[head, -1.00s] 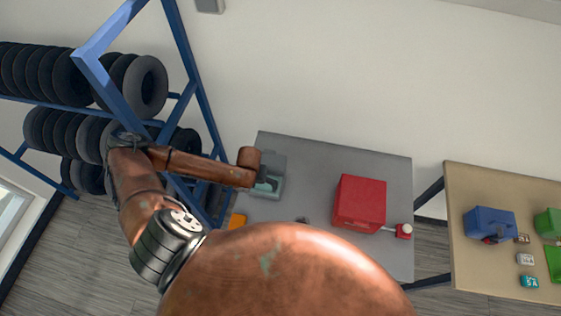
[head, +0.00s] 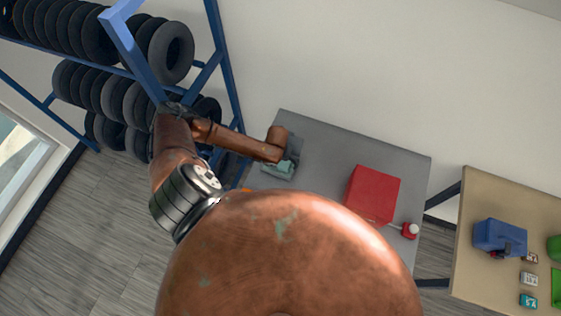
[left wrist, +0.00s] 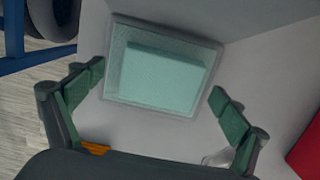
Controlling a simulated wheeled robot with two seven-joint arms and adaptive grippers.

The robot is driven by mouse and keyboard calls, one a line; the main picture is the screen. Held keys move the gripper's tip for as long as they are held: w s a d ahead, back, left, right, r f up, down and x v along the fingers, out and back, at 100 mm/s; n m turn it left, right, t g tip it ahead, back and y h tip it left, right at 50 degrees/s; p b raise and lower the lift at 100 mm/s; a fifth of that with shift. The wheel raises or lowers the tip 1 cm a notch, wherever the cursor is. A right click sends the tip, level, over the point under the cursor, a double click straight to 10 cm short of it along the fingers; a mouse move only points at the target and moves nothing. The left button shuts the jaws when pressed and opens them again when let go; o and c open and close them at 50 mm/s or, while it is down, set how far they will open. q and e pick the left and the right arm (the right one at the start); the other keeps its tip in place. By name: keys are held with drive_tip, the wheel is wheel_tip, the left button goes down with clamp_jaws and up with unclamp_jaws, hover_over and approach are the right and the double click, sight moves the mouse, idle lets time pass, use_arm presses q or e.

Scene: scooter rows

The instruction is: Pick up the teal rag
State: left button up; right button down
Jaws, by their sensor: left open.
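The teal rag (left wrist: 165,76) looks like a folded, flat block. It lies in a shallow pale tray (left wrist: 115,85) on the grey table. In the head view the rag (head: 288,168) shows partly, at the table's back left, beside the end of my left arm. My left gripper (left wrist: 158,82) is open and empty, with one green-padded finger on each side of the tray in the left wrist view. The fingers look apart from the rag; their height above it is hard to tell. My right gripper is not in view.
A red box (head: 373,196) and a small red object (head: 410,231) stand right on the grey table (head: 330,140). An orange item (left wrist: 95,148) lies near the left finger. A blue tyre rack (head: 132,48) is close at left. A tan table (head: 475,195) holds bins.

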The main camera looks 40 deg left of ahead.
use_arm(q)
drive_tip(key=shift+f, duration=0.1)
drive_tip(key=shift+c, duration=0.4)
drive_tip(key=c, duration=1.1)
